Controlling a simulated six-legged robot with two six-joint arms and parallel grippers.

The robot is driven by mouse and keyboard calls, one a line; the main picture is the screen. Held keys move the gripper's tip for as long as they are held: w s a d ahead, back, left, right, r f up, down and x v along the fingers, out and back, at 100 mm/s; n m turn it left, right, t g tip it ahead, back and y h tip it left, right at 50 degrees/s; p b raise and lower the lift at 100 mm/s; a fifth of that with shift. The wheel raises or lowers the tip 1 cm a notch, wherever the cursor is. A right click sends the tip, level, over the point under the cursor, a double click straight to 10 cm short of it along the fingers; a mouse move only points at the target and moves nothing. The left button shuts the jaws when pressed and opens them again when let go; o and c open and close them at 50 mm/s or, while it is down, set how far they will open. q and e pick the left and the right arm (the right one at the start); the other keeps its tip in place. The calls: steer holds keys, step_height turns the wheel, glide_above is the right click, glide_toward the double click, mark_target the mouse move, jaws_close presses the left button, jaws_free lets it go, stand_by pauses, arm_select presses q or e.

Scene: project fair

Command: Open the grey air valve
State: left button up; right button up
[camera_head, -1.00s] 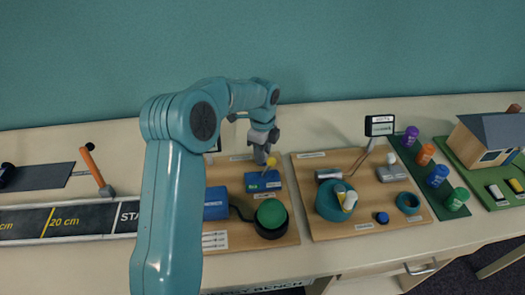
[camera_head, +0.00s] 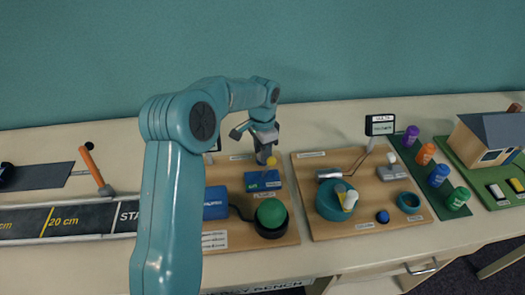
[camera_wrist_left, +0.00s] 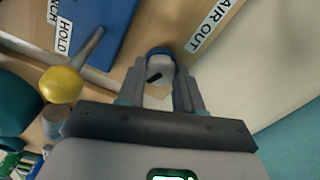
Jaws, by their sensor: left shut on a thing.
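The grey air valve (camera_wrist_left: 160,67) shows in the left wrist view as a small round grey knob with a black mark and a blue edge, beside the "AIR OUT" label (camera_wrist_left: 212,27). My left gripper (camera_wrist_left: 160,80) has one finger on each side of it and is shut on it. In the head view my left gripper (camera_head: 265,155) points down at the back of the left wooden board (camera_head: 286,226), and the valve is mostly hidden there. My right gripper is not in view.
A yellow-tipped lever (camera_wrist_left: 62,84) stands close beside the gripper, at the blue block (camera_head: 263,182). A green dome (camera_head: 271,213) sits in front. A second board (camera_head: 340,232) with a teal drum (camera_head: 333,207) lies to the right. The track (camera_head: 75,221) lies left.

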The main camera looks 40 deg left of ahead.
arm_select(q)
steer(key=n, duration=0.4)
steer(key=shift+r+n, duration=0.15)
steer(key=shift+n, duration=0.25)
steer(key=shift+a, duration=0.1)
stand_by(0.3)
steer(key=o, duration=1)
steer(key=shift+o, duration=0.2)
step_height(320, 180, up, 16)
steer(key=p, duration=0.1)
steer(key=shift+r, duration=0.15)
